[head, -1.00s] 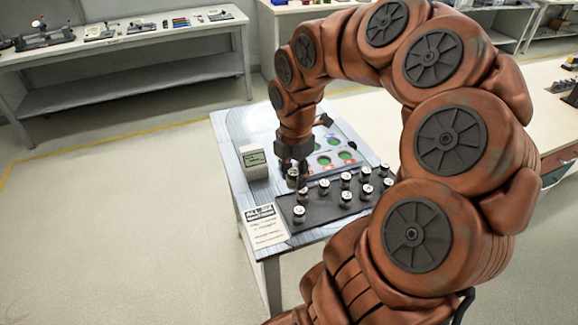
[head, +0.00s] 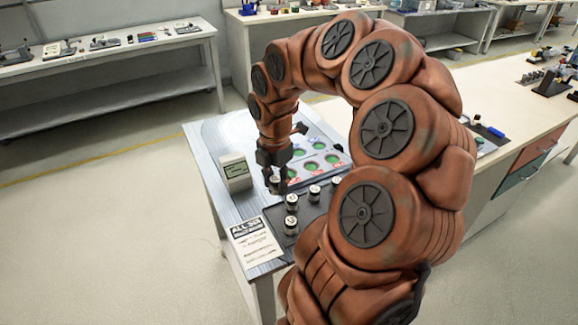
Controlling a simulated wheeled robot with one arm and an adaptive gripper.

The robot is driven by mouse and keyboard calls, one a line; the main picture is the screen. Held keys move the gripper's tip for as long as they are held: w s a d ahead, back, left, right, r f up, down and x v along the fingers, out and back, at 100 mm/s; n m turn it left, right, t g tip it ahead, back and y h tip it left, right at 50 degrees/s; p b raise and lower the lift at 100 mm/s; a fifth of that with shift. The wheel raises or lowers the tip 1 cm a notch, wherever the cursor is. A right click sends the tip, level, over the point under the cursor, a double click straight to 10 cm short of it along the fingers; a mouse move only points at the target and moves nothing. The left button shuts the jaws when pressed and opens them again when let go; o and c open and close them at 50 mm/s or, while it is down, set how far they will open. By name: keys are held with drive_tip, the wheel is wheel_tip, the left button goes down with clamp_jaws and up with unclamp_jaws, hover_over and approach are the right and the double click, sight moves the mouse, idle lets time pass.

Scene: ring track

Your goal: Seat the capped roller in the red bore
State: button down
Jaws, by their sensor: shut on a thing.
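My gripper (head: 272,176) points down over the far-left part of the dark tray (head: 268,215), shut on a small roller with a pale top (head: 275,187). The roller is partly hidden by the fingers, and I cannot tell whether it still touches the tray. Several similar pale-topped rollers (head: 291,202) stand upright on the tray; my arm hides the tray's right part. Behind my gripper is a pale panel (head: 335,143) with several green-looking round openings (head: 312,168) and red and blue marks. I cannot tell which opening is the red bore.
A small pale box with a screen (head: 235,172) stands left of my gripper. A printed sheet (head: 254,243) lies at the table's front-left edge. The grey table (head: 207,138) is bare at its far left. Long benches stand behind and to the right.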

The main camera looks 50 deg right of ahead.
drive_tip(key=p, duration=0.3)
hover_over(289, 176)
drive_tip(key=shift+s+a+f, duration=0.2)
drive_tip(key=shift+a+f, duration=0.2)
drive_tip(key=shift+a, duration=0.05)
drive_tip(key=shift+w+d+f, duration=0.15)
drive_tip(key=shift+w+d, duration=0.1)
drive_tip(key=shift+d, duration=0.25)
drive_tip(key=shift+f+p, duration=0.5)
drive_tip(key=shift+f, duration=1.3)
drive_tip(key=shift+f, duration=0.35)
drive_tip(key=shift+s+a+f+b, duration=0.15)
drive_tip(key=shift+a+f+b, duration=0.05)
drive_tip(key=shift+f+b, duration=0.15)
drive_tip(key=c, duration=1.1)
unclamp_jaws()
drive_tip(key=shift+c, duration=0.2)
drive_tip(key=o, duration=0.3)
drive_tip(key=shift+d+f, duration=0.15)
drive_tip(key=shift+f, duration=0.15)
drive_tip(key=shift+o, duration=0.4)
drive_tip(key=shift+r, duration=0.2)
